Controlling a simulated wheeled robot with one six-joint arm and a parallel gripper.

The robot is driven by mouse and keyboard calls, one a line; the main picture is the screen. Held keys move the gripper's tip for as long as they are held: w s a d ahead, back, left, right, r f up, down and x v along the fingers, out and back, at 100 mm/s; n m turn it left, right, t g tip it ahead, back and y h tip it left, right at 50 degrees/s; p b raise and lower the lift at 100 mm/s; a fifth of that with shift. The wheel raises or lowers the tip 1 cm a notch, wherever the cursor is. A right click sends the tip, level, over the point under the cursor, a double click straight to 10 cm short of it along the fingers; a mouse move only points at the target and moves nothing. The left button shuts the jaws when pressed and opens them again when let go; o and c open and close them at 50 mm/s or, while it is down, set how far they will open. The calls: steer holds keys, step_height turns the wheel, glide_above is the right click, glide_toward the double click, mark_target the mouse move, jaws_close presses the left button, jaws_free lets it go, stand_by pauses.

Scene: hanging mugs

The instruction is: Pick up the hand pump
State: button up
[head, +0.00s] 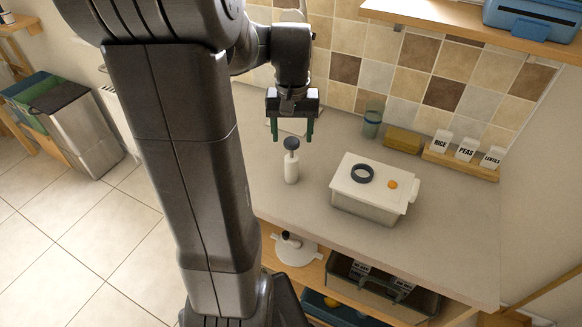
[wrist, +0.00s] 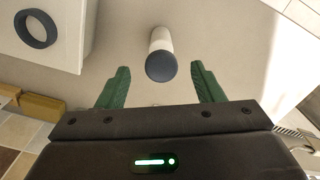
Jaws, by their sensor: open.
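The hand pump (head: 291,167) is a white cylinder with a dark blue round top. It stands upright on the grey counter, left of a white lidded box. My gripper (head: 292,138) is above it, fingers pointing down, with the dark top close to the fingertips in the head view. In the wrist view the pump (wrist: 161,55) shows beyond and between the green fingertips of my gripper (wrist: 160,75). The fingers are apart and nothing is held. I cannot tell the exact height gap between fingertips and pump.
The white box (head: 370,189) carries a dark ring (head: 362,173) and a small orange item (head: 393,184). A green cup (head: 372,124), a yellow block (head: 402,140) and labelled canisters (head: 466,149) stand along the tiled wall. The counter (head: 450,235) is clear at the front right.

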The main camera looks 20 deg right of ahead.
mark_target(291, 157)
steer(key=shift+s+f, duration=0.1)
steer(key=shift+f, duration=0.6)
steer(key=shift+w+f+p, duration=0.2)
steer(key=shift+f+p, duration=0.3)
steer(key=shift+f, duration=2.1)
jaws_close()
